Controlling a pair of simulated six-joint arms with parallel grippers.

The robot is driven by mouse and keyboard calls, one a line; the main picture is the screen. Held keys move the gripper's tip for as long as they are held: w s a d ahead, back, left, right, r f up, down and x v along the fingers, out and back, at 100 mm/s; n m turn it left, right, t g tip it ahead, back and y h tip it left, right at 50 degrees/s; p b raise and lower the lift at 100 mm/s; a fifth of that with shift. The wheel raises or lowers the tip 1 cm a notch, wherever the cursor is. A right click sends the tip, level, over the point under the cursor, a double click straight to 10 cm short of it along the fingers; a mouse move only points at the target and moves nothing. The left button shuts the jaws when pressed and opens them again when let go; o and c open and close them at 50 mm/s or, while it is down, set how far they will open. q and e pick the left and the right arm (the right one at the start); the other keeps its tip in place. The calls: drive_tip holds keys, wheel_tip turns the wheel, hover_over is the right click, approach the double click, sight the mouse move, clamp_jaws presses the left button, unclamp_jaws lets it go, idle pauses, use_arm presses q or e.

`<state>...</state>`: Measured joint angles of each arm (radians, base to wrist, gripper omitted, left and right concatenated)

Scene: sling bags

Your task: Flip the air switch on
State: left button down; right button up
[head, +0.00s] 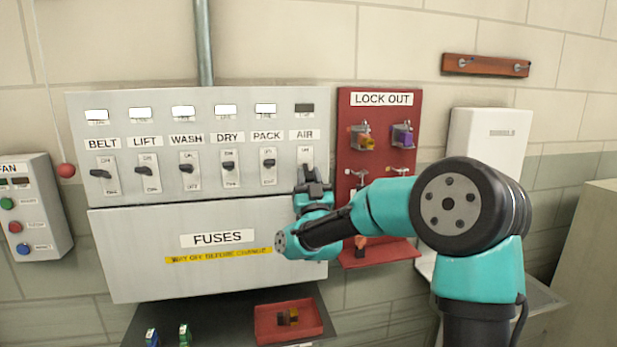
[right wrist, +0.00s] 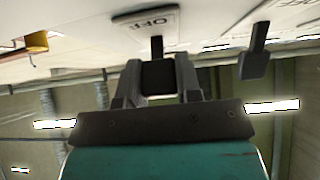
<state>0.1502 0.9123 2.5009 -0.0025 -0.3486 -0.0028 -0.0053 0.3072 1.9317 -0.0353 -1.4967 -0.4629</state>
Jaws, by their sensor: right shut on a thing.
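The AIR switch plate (head: 305,156) is at the right end of the switch row on the grey panel. The small window (head: 304,108) above AIR is dark, while the windows over the other switches are white. My right gripper (head: 310,177) is at the AIR switch and covers its lower part in the head view. In the right wrist view the gripper (right wrist: 157,75) is shut on the black switch lever (right wrist: 157,46), beside an OFF label (right wrist: 148,21). The lever's exact position is hidden in the head view. My left gripper is out of view.
The PACK switch (head: 268,165) is close on the left; a neighbouring lever (right wrist: 256,50) shows in the wrist view. A red LOCK OUT board (head: 376,131) with padlocks hangs on the right. The FUSES cover (head: 140,260) is below, above a red tray (head: 268,327).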

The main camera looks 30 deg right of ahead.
drive_tip(key=shift+r, duration=0.15)
drive_tip(key=shift+s+r+g+y, duration=0.15)
drive_tip(key=shift+r+g+y, duration=0.15)
drive_tip(key=shift+g, duration=0.6)
drive_tip(key=r+g+y, duration=0.1)
drive_tip(key=g, duration=0.2)
drive_tip(key=shift+r, duration=0.15)
drive_tip(key=shift+r+g+y, duration=0.4)
drive_tip(key=shift+r+g, duration=0.05)
drive_tip(key=shift+g, duration=0.75)
drive_tip(key=shift+w+r+g+y, duration=0.15)
drive_tip(key=shift+r+g+y, duration=0.2)
drive_tip(key=shift+g, duration=0.55)
drive_tip(key=shift+w+r+g+y, duration=0.15)
drive_tip(key=shift+r+g+y, duration=0.15)
drive_tip(key=shift+g, duration=0.6)
drive_tip(key=o, duration=0.9)
